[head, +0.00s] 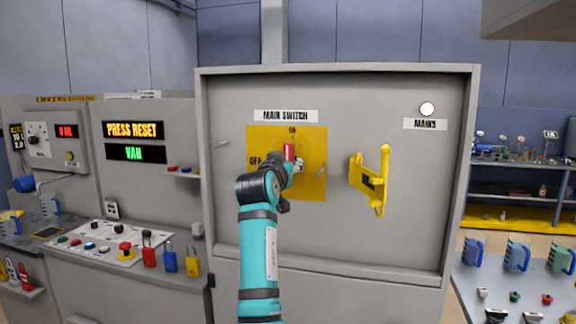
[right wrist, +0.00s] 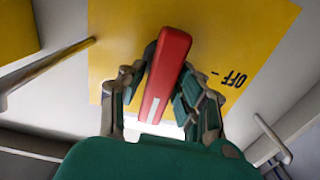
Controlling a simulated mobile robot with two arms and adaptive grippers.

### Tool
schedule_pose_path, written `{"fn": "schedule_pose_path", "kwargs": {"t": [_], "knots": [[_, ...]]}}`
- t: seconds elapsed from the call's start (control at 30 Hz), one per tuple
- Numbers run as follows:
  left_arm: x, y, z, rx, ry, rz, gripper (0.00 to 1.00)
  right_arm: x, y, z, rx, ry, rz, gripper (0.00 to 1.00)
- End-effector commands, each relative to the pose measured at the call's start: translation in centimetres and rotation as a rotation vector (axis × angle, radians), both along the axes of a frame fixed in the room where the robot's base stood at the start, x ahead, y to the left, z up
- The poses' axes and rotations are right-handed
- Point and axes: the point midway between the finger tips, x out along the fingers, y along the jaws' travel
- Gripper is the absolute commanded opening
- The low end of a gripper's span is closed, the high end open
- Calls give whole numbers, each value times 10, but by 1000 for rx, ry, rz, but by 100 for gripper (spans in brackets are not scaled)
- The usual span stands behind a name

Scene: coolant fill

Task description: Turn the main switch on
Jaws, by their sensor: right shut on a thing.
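The main switch is a red handle (head: 289,152) on a yellow plate (head: 313,180), under the label MAIN SWITCH (head: 286,116) on the grey cabinet. In the head view the handle stands about upright, just below the ON mark; OFF is to its left. My right gripper (head: 293,166) is at the handle and partly hides it and the plate. In the right wrist view my right gripper (right wrist: 160,90) has its fingers on both sides of the red handle (right wrist: 168,70), shut on it. The handle's pivot is mostly hidden. My left gripper is not in view.
A yellow bracket-like handle (head: 384,180) sticks out right of the plate. A round white lamp (head: 427,109) sits above the label MAINS (head: 425,124). A control desk (head: 100,243) with buttons and padlocks is at left; a table (head: 475,275) with jugs is at right.

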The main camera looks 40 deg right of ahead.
Motion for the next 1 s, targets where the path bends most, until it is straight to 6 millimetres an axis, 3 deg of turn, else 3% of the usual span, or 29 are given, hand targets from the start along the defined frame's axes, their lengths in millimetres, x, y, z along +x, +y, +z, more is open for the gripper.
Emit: {"fn": "schedule_pose_path", "kwargs": {"t": [0.2, 0.23, 0.33, 0.67, 1.0], "knots": [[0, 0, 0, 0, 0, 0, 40, 1, 0, -3, 6, 4, 1, 0], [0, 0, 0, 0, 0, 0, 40, 0, 0, -3, 6, 4, 1, 34], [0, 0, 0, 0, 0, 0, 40, 0, 0, -2, 5, 4, 0, 47], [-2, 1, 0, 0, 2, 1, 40, -2, 3, -1, 2, 1, 1, 48], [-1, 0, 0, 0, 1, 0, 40, -35, 43, -2, 4, 1, 2, 48]]}}
